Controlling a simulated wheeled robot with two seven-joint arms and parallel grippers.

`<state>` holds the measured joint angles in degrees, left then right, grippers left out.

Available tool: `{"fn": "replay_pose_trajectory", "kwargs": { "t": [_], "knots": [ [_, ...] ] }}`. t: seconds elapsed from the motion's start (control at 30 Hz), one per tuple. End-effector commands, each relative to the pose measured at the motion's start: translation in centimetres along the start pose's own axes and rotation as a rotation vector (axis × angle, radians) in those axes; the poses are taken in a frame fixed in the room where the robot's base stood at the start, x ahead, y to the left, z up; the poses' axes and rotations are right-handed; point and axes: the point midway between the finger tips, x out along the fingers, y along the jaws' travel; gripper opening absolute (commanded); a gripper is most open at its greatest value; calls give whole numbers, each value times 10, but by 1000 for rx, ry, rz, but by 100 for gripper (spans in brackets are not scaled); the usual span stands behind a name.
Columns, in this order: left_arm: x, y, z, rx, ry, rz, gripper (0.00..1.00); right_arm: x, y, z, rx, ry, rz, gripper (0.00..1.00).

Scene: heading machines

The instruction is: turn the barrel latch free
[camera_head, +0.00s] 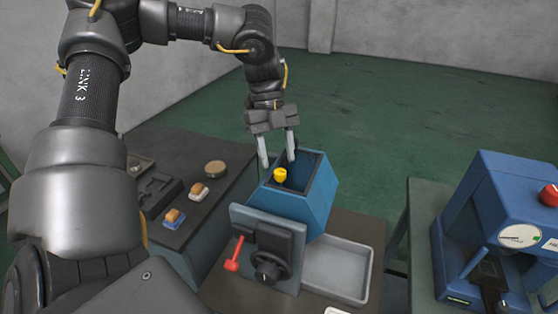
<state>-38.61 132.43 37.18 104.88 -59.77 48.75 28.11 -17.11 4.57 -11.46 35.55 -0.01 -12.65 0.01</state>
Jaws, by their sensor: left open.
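A blue machine (322,196) with an open top stands at the centre of the view. A grey plate on its front (241,217) carries a black housing with a round black knob (267,266) and a red-handled lever (234,256). The lever hangs down at the left of the knob. I cannot tell for sure which part is the barrel latch. A small yellow piece (280,175) shows in the open top. My left gripper (277,161) points down over this top, fingers apart, near the yellow piece and away from the knob and lever. My right gripper is out of view.
A grey tray (338,267) lies right of the machine. A blue press (508,205) stands at the right. Open green floor lies behind.

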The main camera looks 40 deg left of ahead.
Motion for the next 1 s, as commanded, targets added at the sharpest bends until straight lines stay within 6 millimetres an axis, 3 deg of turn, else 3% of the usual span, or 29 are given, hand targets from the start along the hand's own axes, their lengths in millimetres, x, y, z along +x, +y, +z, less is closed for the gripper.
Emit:
{"fn": "replay_pose_trajectory", "kwargs": {
  "t": [0.2, 0.57, 0.9, 1.0],
  "knots": [
    [23, 0, 0, 1, 1, 1, 48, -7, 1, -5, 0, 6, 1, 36],
    [28, 0, 0, 0, -1, -1, 48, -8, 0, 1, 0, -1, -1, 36],
    [28, 0, 0, 0, -1, 0, 4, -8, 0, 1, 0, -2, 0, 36],
    [28, 0, 0, -1, -1, -1, 3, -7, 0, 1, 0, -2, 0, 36]
  ]
}}
